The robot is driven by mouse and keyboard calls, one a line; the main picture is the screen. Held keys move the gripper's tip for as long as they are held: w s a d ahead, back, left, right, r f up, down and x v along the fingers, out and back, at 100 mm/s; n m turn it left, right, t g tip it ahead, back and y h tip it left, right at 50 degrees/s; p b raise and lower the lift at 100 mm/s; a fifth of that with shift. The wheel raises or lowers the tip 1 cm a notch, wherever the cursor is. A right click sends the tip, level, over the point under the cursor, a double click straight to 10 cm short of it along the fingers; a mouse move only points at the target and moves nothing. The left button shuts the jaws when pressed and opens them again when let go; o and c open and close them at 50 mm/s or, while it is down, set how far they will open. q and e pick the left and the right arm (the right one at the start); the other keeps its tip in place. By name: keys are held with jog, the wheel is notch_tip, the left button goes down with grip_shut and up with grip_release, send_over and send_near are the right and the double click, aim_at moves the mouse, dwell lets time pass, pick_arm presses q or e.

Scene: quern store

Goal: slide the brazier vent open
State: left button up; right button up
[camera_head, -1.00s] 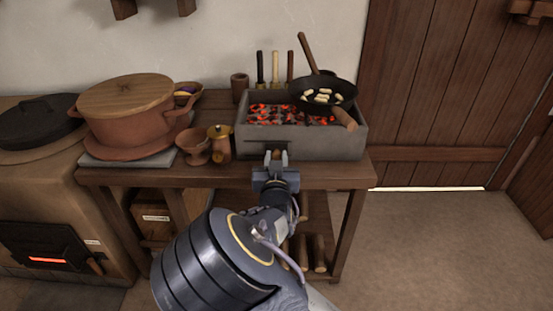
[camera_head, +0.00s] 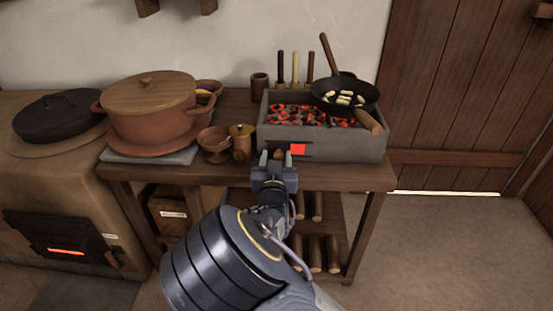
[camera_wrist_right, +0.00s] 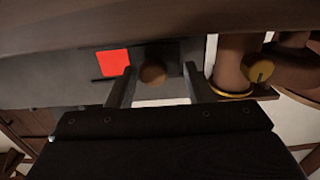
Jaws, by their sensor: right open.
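The brazier (camera_head: 355,147) is a grey box of glowing coals on the wooden table. On its front, a red glowing opening (camera_head: 298,150) shows just right of my right gripper (camera_head: 277,154). In the right wrist view, the red opening (camera_wrist_right: 114,63) is a bright square in the dark vent plate. The round brown vent knob (camera_wrist_right: 152,74) sits between the spread fingers of my right gripper (camera_wrist_right: 158,70), with gaps visible on both sides. The right gripper is open at the vent. My left gripper is out of view.
A black pan (camera_head: 345,97) with pale pieces rests over the coals, its wooden handle past the front edge. A brass-lidded jar (camera_head: 242,143) and clay goblet (camera_head: 214,146) stand just left of the gripper. A large lidded pot (camera_head: 150,110) is farther left.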

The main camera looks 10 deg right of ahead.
jog(key=p+v, duration=0.1)
jog(key=v, duration=0.6)
jog(key=shift+s+p, duration=0.35)
jog(key=shift+s, duration=0.05)
jog(key=shift+a, duration=0.1)
